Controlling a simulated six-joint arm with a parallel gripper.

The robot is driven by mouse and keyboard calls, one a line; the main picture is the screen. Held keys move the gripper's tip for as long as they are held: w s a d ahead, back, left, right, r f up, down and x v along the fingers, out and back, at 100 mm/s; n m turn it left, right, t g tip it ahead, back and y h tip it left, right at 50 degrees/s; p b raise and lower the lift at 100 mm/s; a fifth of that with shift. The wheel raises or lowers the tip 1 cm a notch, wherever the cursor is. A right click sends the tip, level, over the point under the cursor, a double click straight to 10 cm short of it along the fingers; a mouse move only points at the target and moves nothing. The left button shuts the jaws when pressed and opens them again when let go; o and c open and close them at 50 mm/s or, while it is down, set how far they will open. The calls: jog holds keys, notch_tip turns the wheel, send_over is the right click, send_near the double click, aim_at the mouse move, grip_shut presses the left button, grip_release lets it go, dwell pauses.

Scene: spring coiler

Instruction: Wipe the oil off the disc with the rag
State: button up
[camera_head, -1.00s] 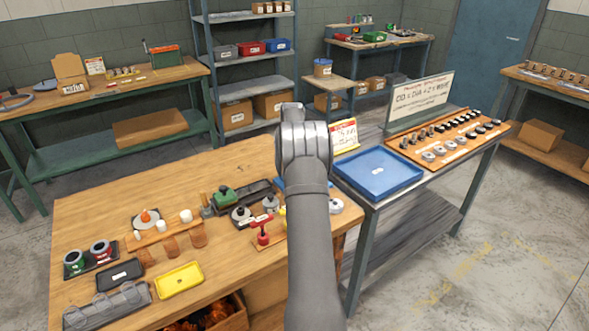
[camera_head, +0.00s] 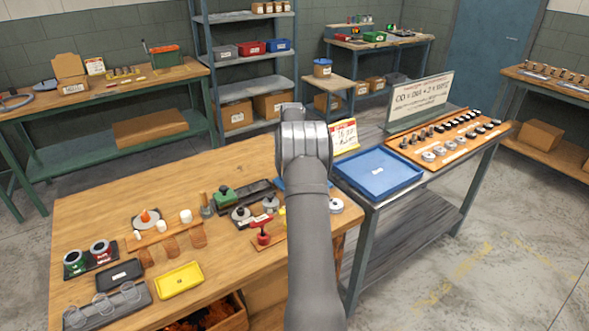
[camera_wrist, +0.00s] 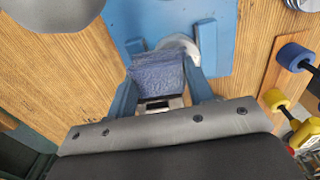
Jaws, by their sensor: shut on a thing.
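In the wrist view my gripper (camera_wrist: 160,66) is shut on a dark blue folded rag (camera_wrist: 157,82). The rag sits between the fingers and faces a blue plate (camera_wrist: 218,62) on the wooden bench. A pale grey round piece, apparently the disc (camera_wrist: 181,44), shows just beyond the rag on the plate and is partly hidden by it. I cannot tell whether the rag touches it, and no oil can be made out. In the head view my arm covers the gripper, the rag and most of the plate.
Left of my arm on the bench (camera_head: 95,205) are a red-handled tool (camera_head: 262,236), a yellow tray (camera_head: 180,279) and a black tray (camera_head: 120,274). A grey round part (camera_head: 336,205) lies close to the right of my arm. A blue tray (camera_head: 378,173) stands on the side table.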

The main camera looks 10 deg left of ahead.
jog(key=shift+d, duration=0.1)
jog(key=shift+w+d, duration=0.25)
jog(key=shift+d, duration=0.3)
jog(key=shift+a, duration=0.1)
jog(key=shift+s+a, duration=0.25)
jog(key=shift+a, duration=0.3)
jog(key=shift+d, duration=0.1)
jog(key=shift+w+d+f, duration=0.1)
jog(key=shift+w+d, duration=0.2)
jog(key=shift+d, duration=0.3)
jog(key=shift+a, duration=0.1)
